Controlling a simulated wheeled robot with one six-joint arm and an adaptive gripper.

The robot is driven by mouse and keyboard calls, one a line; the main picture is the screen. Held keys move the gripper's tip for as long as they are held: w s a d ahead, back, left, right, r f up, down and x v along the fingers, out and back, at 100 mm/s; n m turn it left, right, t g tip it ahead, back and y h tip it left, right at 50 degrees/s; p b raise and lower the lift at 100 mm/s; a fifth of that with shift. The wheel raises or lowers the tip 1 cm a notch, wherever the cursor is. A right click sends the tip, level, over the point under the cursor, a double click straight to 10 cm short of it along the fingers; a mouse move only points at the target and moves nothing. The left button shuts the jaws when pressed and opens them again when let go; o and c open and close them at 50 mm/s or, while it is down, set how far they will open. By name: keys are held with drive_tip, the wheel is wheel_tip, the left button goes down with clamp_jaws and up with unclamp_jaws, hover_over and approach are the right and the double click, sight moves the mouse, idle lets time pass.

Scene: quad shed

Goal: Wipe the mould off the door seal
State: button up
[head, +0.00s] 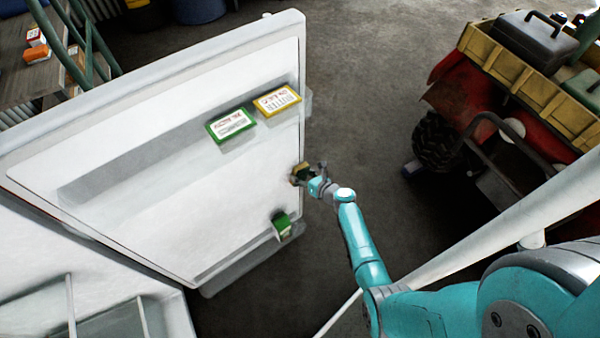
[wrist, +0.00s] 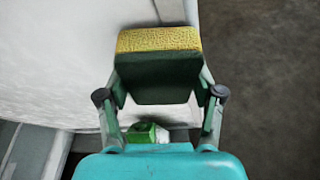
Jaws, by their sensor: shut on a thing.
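The fridge door (head: 110,150) stands open in the head view, its white inner face towards me. The door seal runs round its edge as a pale grey border (head: 302,70); no mould can be made out on it. My gripper (head: 302,176) is at the door's right edge, shut on a sponge. In the wrist view the sponge (wrist: 158,42) has a yellow top and a dark green body, held between my fingers (wrist: 158,95). It is close to the door's edge; whether it touches the seal cannot be told. My gripper hides part of that edge.
Green (head: 230,124) and yellow (head: 277,100) boxes sit on the upper door shelf, and a green-and-white carton (head: 282,225) on the lower one. A red quad bike (head: 480,110) with a loaded yellow rack stands at right. Concrete floor (head: 365,80) lies clear between.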

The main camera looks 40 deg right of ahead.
drive_tip(key=shift+s+a, duration=0.1)
drive_tip(key=shift+s, duration=2.05)
drive_tip(key=s, duration=0.3)
drive_tip(key=shift+a, duration=0.15)
